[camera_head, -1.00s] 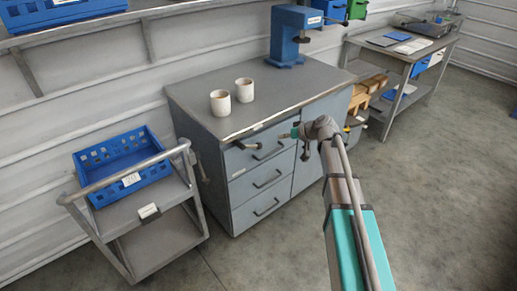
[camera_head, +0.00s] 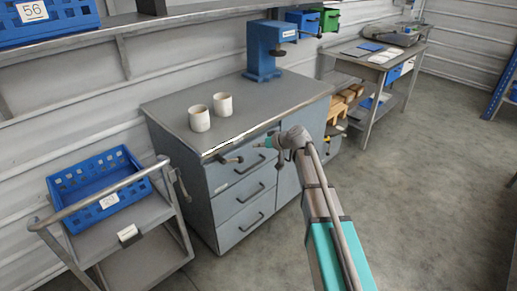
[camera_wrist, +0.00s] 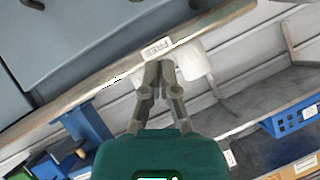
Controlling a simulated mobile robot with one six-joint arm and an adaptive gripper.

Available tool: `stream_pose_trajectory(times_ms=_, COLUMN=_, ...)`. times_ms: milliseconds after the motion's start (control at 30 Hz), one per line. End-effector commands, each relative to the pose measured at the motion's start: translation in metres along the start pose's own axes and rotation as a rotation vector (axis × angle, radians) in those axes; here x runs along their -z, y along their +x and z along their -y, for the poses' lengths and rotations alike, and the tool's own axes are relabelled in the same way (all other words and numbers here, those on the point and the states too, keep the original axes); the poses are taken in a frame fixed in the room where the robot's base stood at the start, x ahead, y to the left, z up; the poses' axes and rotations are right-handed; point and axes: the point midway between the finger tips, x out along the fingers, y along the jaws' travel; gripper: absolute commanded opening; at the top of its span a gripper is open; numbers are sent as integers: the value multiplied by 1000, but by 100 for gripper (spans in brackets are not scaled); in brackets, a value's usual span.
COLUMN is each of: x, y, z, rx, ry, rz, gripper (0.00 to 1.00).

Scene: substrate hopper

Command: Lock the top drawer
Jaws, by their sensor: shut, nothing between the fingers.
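The top drawer (camera_head: 238,170) is the uppermost of three in the grey cabinet and looks shut in the head view. My gripper (camera_head: 257,145) is shut and empty, in front of the cabinet's upper front, apart from the drawer as far as I can tell. The drawer front is mostly outside the wrist view.
Two white cups (camera_head: 199,118) and a blue press (camera_head: 264,50) stand on the cabinet top (camera_head: 185,95). A trolley (camera_head: 130,235) with a blue crate (camera_head: 75,190) stands close on the left. The floor to the right (camera_head: 430,170) is free.

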Motion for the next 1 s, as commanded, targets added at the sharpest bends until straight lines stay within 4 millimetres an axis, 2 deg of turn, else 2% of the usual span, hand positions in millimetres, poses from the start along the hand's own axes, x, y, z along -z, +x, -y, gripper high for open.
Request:
stream_pose_trajectory(times_ms=533, x=-2, y=84, z=-2, rx=1, ry=0, rz=1, gripper=0)
stream_pose_trajectory(times_ms=1000, x=-26, y=105, z=-1, rx=1, ry=0, rz=1, gripper=0)
